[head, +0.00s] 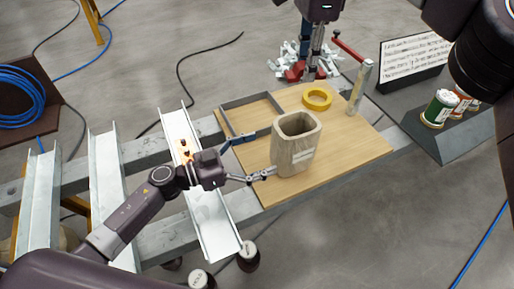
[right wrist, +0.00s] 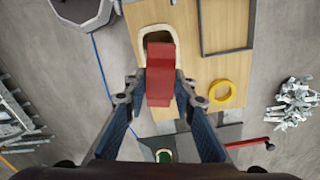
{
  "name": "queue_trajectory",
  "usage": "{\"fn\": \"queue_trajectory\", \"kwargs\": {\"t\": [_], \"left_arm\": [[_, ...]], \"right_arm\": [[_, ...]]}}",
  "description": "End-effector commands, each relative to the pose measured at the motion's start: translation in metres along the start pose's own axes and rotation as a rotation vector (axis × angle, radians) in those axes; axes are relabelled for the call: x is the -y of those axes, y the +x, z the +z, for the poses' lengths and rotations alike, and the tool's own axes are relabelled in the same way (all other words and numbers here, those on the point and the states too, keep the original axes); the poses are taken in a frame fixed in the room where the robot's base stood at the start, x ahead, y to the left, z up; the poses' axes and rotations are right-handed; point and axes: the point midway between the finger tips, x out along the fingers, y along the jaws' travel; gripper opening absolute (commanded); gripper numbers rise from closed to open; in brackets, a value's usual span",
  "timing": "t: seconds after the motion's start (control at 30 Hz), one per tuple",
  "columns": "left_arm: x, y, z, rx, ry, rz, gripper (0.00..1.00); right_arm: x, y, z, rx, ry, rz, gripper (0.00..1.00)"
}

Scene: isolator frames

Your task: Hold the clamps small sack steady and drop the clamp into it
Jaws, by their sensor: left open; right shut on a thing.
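The small sack (head: 293,161) is a beige, open-topped pouch with a small pale label, standing upright on the wooden board. Its pale rim also shows in the right wrist view (right wrist: 144,31). My left gripper (head: 272,151) is open, with its fingertips at the left side of the sack; I cannot tell whether they touch it. My right gripper (head: 311,72) is shut on the red clamp (right wrist: 160,75), at the board's far edge in the head view. In the right wrist view the clamp overlaps part of the sack's opening. The inside of the sack is mostly hidden.
The wooden board (head: 345,150) also bears a yellow tape ring (head: 317,97), a dark grey frame (head: 251,99) and a red-handled grey tool (head: 359,88). Loose metal pieces (head: 289,55) lie behind. A stand with jars (head: 440,108) is at the right.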

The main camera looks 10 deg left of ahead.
Motion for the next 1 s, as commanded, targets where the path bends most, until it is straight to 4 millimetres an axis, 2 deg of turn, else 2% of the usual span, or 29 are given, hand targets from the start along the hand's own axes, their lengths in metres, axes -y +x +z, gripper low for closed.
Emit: {"fn": "queue_trajectory", "kwargs": {"t": [0.17, 0.33, 0.8, 1.0], "left_arm": [[0.011, -0.003, -0.005, -0.021, 0.076, -0.027, 0.90], [0.013, 0.008, -0.007, -0.027, 0.090, -0.032, 0.90], [0.015, 0.092, -0.010, -0.027, 0.088, -0.031, 0.90], [0.016, 0.111, -0.009, -0.025, 0.088, -0.032, 0.90]], "right_arm": [[0.000, -0.001, 0.000, 0.000, 0.000, -0.001, 0.00], [0.000, -0.001, 0.000, 0.000, 0.000, -0.001, 0.00], [0.000, -0.001, 0.000, 0.000, 0.000, -0.001, 0.00], [0.000, -0.001, 0.000, 0.000, 0.000, -0.001, 0.00]]}}
